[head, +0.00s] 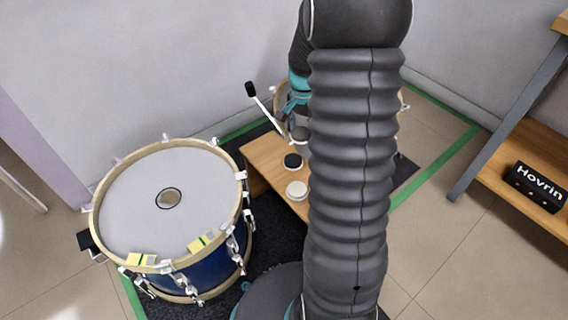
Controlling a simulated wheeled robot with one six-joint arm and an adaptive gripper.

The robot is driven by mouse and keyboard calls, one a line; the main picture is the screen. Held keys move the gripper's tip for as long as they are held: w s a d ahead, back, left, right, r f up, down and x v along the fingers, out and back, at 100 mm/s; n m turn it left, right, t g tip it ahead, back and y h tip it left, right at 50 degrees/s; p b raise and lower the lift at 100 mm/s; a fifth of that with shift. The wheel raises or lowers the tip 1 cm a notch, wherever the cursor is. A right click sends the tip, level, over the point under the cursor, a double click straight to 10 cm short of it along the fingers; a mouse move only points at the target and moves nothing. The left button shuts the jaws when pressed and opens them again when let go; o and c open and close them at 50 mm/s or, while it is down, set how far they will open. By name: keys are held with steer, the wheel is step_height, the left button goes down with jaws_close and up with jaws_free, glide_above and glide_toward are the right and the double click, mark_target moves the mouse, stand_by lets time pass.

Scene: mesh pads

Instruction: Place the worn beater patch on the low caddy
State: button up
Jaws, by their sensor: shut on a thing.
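My gripper (297,108) is at the back of the low wooden caddy (262,155), partly hidden by my arm. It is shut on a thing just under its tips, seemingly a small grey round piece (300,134). I cannot tell for sure that this is the worn beater patch, or whether it touches the caddy. A black round piece (293,161) and a white round piece (297,190) sit on the caddy. A dark-ringed round mark or patch (169,198) is at the middle of the blue drum's (165,238) white head. My arm hides the caddy's right part.
A beater with a black head (250,89) and white shaft slants beside my gripper. Another drum (281,97) is mostly hidden behind my arm. A wooden shelf (530,160) with a black box (538,187) stands at right. Green tape (437,166) edges the floor area.

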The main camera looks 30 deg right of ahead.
steer(key=b, duration=0.1)
glide_above(268, 150)
step_height(268, 150, down, 7)
steer(key=shift+r, duration=0.1)
steer(key=shift+f+b, duration=0.45)
steer(key=shift+f, duration=1.55)
steer(key=shift+f, duration=0.15)
steer(key=o, duration=1)
